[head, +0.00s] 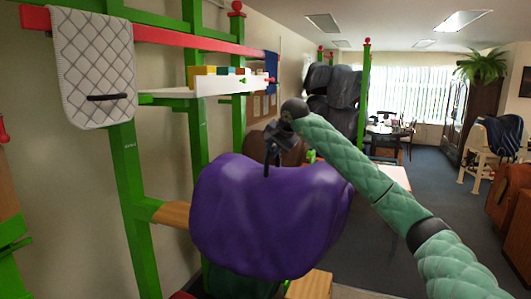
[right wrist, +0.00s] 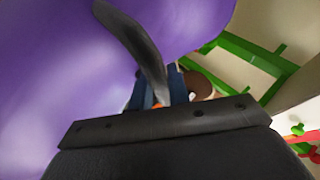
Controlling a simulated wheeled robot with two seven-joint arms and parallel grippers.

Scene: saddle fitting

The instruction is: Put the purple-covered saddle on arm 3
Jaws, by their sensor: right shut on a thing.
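The purple-covered saddle (head: 265,220) hangs in the middle of the head view, in front of the green rack (head: 128,170). My right gripper (head: 268,152) is above the saddle's top and shut on it, seemingly by a dark strap. In the right wrist view the purple cover (right wrist: 60,80) fills the left side, and the dark strap (right wrist: 135,45) runs down to the gripper. A wooden rack arm (head: 174,213) sticks out left of the saddle. I cannot read which arm is number 3. The saddle hides what is behind it. My left gripper is not in view.
A quilted pale pad (head: 95,65) hangs over the red rail (head: 190,38) at upper left. A white shelf (head: 205,86) holds small coloured boxes. Another wooden piece (head: 310,285) shows below the saddle. Dark rounded things (head: 335,90) stand behind. Open floor lies to the right.

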